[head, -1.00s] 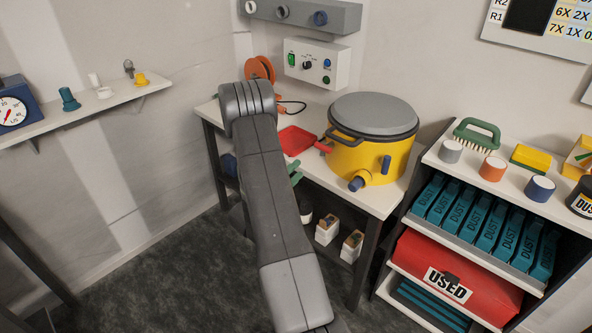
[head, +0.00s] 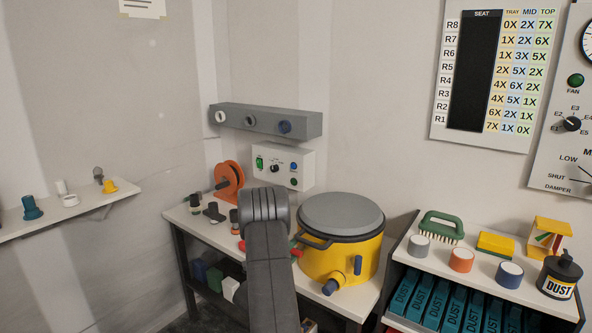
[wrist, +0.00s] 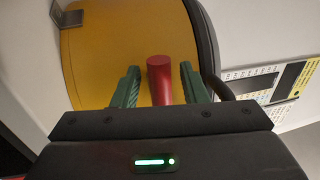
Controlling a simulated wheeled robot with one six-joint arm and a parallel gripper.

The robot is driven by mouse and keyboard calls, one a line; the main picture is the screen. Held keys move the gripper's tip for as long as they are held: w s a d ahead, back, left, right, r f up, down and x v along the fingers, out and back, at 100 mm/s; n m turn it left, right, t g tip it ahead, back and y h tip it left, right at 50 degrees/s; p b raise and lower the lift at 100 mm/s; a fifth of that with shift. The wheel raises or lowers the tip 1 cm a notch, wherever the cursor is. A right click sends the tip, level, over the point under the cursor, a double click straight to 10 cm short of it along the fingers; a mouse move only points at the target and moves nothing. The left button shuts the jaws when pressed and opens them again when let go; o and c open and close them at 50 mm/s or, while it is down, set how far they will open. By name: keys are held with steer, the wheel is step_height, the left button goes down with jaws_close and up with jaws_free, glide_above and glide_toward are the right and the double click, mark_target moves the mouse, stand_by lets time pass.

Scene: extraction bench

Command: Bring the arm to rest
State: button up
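My gripper (wrist: 160,88) shows two green fingers standing apart in the wrist view. A red cylinder (wrist: 159,80) lies between them with a gap on each side, so the gripper looks open. The yellow drum wall (wrist: 110,45) is close behind. In the head view my raised arm hides most of the gripper. A bit of green and the red cylinder (head: 297,253) show at the left side of the yellow drum (head: 325,262), which has a grey lid (head: 341,212) and stands on the bench.
A control box (head: 280,166) and a grey rail (head: 266,121) are on the wall behind. A shelf (head: 455,264) at right holds a green brush (head: 441,227), cylinders and a dust pot (head: 559,276).

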steer(key=shift+w+d, duration=0.1)
stand_by(0.3)
steer(key=b+v, duration=0.1)
steer(key=v, duration=1.2)
steer(key=p+x, duration=0.1)
steer(key=x, duration=1.2)
steer(key=shift+r, duration=0.1)
steer(key=shift+m, duration=0.3)
steer(key=shift+m+h+b, duration=0.3)
steer(key=shift+m+b, duration=0.05)
steer(key=shift+m, duration=0.75)
steer(key=shift+r+m+g+h+b, duration=0.2)
steer(key=shift+m+g, duration=0.15)
steer(key=shift+m, duration=0.65)
steer(key=shift+r+m+g+h+b, duration=0.1)
steer(key=shift+m+g+h, duration=0.2)
steer(key=shift+m, duration=0.7)
